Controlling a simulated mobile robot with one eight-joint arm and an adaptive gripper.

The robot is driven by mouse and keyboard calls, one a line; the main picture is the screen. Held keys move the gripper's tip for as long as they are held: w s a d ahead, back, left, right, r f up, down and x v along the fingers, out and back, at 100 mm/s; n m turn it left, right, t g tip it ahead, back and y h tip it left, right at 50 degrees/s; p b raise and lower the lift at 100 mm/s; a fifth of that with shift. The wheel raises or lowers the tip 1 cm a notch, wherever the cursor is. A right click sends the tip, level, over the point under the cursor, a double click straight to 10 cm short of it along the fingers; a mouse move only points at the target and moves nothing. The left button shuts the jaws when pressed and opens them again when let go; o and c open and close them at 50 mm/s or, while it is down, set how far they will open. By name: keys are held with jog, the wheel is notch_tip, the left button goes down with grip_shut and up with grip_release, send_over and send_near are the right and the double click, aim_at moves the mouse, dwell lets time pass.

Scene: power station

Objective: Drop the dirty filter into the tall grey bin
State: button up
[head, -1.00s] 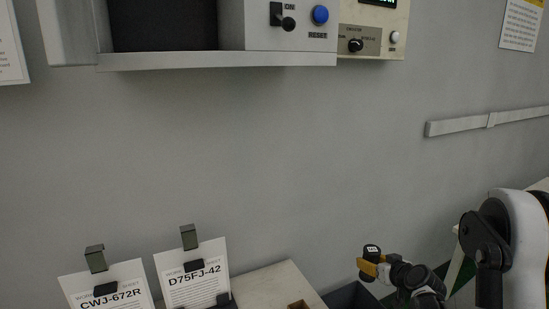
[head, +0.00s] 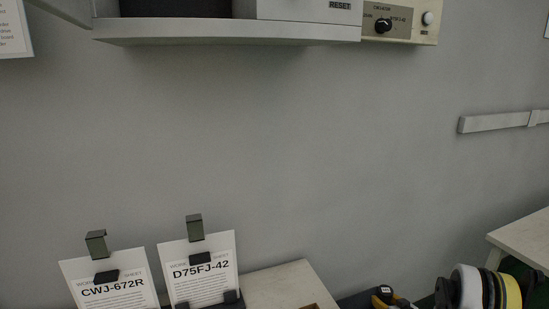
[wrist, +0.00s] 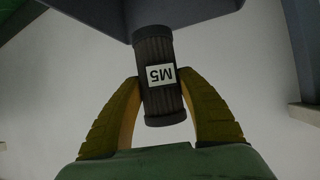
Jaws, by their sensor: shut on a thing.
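In the head view the filter's dark, labelled end (head: 384,290) shows low at the right. A dark edge (head: 352,300) beside it may be a bin; most is cut off.
Two work sheets, CWJ-672R (head: 115,280) and D75FJ-42 (head: 200,268), stand clipped at the lower left. A pale surface (head: 285,283) lies right of them. A control panel (head: 398,22) hangs above on the wall. A pale tabletop (head: 525,240) is at the right.

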aim_at(386, 290)
notch_tip(386, 290, down, 4)
jog(key=shift+f+b, duration=0.1)
jog(key=shift+b, duration=0.65)
jog(key=o, duration=1.3)
notch_tip(386, 290, up, 10)
jog(key=shift+r, duration=0.1)
